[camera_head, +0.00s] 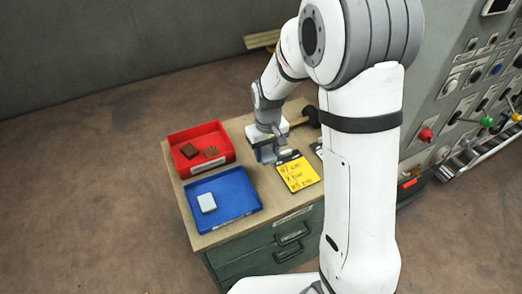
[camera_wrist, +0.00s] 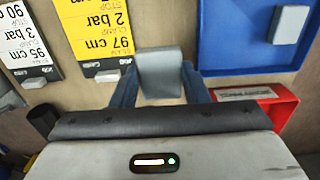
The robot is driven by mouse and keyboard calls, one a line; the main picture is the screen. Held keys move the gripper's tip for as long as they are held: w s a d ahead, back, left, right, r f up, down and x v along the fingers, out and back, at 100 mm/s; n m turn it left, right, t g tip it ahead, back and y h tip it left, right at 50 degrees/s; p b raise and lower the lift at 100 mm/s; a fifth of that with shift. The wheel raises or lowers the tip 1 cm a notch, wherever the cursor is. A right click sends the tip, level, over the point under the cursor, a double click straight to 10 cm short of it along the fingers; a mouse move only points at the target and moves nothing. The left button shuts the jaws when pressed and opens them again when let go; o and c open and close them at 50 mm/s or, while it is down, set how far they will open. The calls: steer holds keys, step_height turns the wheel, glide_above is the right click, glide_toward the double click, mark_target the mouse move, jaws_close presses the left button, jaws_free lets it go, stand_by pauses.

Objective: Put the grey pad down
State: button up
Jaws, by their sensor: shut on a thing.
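My gripper (camera_wrist: 160,88) is shut on a grey pad (camera_wrist: 160,70), which sits between its two blue fingers in the wrist view. In the head view, my gripper (camera_head: 268,154) is low over the wooden bench top (camera_head: 248,178), between the red tray and the yellow card. The pad is hard to make out there, and I cannot tell whether it touches the bench. A light grey block (camera_head: 207,202) lies in the blue tray (camera_head: 238,212); it also shows in the wrist view (camera_wrist: 288,24).
A red tray (camera_head: 176,138) with brown pieces stands behind the blue tray. A yellow card (camera_head: 297,173) lies right of my gripper, with a white card (camera_wrist: 24,45) beside it. A dark-headed hammer (camera_head: 311,116) is at the back right. Bare bench lies between trays and cards.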

mark_target(266, 178)
step_height(266, 178, down, 10)
steer(key=shift+r+p, duration=0.15)
steer(key=shift+p, duration=0.65)
steer(key=o, duration=0.7)
